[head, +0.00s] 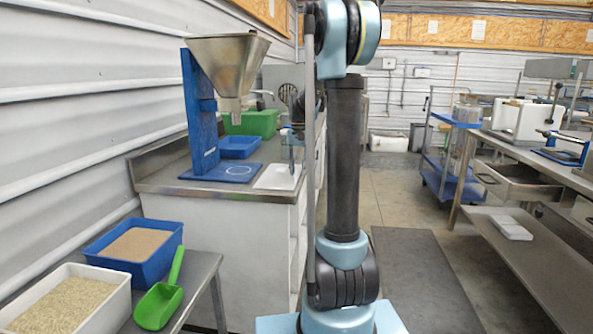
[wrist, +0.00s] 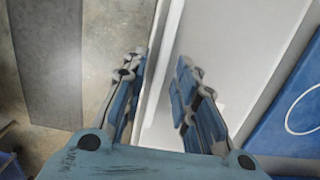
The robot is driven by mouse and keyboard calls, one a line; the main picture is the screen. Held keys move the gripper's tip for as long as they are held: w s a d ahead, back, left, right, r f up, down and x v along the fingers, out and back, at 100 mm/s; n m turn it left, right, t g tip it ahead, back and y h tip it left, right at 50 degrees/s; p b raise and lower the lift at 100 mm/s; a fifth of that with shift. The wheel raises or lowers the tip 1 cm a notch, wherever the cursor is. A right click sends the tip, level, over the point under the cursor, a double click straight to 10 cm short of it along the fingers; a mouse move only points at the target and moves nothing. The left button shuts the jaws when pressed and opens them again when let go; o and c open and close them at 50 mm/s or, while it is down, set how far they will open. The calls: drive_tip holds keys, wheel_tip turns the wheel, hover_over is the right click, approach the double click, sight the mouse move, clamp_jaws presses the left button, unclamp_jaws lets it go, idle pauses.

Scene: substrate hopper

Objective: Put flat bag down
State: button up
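A flat white item (head: 278,177) lies on the steel counter, just right of the blue stand's base. I cannot tell whether it is the flat bag or a shallow tray. In the wrist view it is the pale surface (wrist: 235,60) below and to the right of the fingers. My gripper (head: 291,140) is above the counter's right edge, partly hidden by my arm. In the wrist view my gripper (wrist: 165,68) points down with a gap between its fingers, and I see nothing clearly held. No other flat bag is discernible.
A metal hopper (head: 228,65) sits on a blue stand (head: 197,115). Behind are a blue bin (head: 239,146) and a green bin (head: 252,122). A lower table holds a tub of brown material (head: 135,246), a white tub (head: 68,303) and a green scoop (head: 160,303).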

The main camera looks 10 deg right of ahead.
wheel_tip(320, 180, up, 12)
drive_tip(key=shift+w+d, duration=0.2)
drive_tip(key=shift+w, duration=0.25)
